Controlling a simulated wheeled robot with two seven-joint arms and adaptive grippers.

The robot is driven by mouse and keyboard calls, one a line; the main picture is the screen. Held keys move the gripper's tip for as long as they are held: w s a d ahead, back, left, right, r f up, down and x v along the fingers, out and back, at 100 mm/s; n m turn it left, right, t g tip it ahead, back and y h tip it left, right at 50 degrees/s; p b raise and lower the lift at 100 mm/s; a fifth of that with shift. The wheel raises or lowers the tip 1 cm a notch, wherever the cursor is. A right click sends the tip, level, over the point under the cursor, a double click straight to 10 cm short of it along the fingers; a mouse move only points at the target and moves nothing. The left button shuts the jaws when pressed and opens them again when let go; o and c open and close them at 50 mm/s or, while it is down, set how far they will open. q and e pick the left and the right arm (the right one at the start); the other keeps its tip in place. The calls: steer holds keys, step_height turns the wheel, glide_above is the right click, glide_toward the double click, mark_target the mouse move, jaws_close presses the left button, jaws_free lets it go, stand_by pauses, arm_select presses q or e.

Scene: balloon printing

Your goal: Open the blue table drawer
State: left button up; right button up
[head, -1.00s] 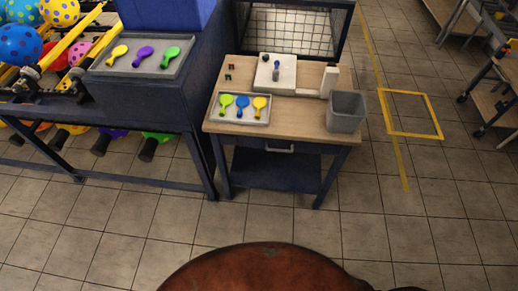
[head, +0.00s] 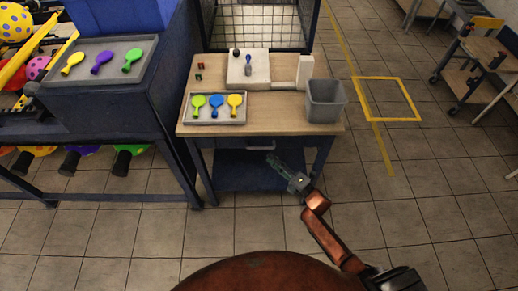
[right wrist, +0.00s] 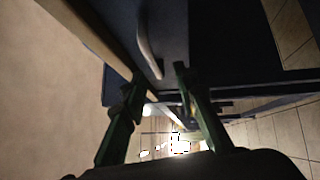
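The blue table (head: 205,165) with a wooden top stands ahead, and its drawer (head: 225,143) under the top looks shut. The drawer's light metal handle (head: 258,149) is partly visible in the head view. In the right wrist view the curved handle (right wrist: 148,42) lies just ahead of the fingertips, closer to the left finger, on the dark drawer front (right wrist: 172,25). My right gripper (head: 272,159) is by the handle, slightly below it in the head view. Its fingers (right wrist: 158,74) are apart with nothing between them. My left gripper is out of view.
The tabletop holds a tray of balloons (head: 216,122), a white device (head: 248,70) and a grey bin (head: 324,101). A blue workbench (head: 120,95) with another balloon tray stands left. A dark lower shelf (head: 232,178) lies below the drawer. The floor in front is clear.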

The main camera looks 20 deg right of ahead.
mark_target(259, 148)
steer(key=x, duration=0.8)
steer(key=shift+s+a+r+b, duration=0.1)
steer(key=shift+r+b, duration=0.25)
steer(key=shift+b, duration=0.05)
jaws_close()
arm_select(q)
steer(key=shift+w+a+f, duration=0.1)
steer(key=shift+w+f, duration=0.35)
steer(key=shift+w, duration=0.2)
steer(key=shift+w, duration=0.1)
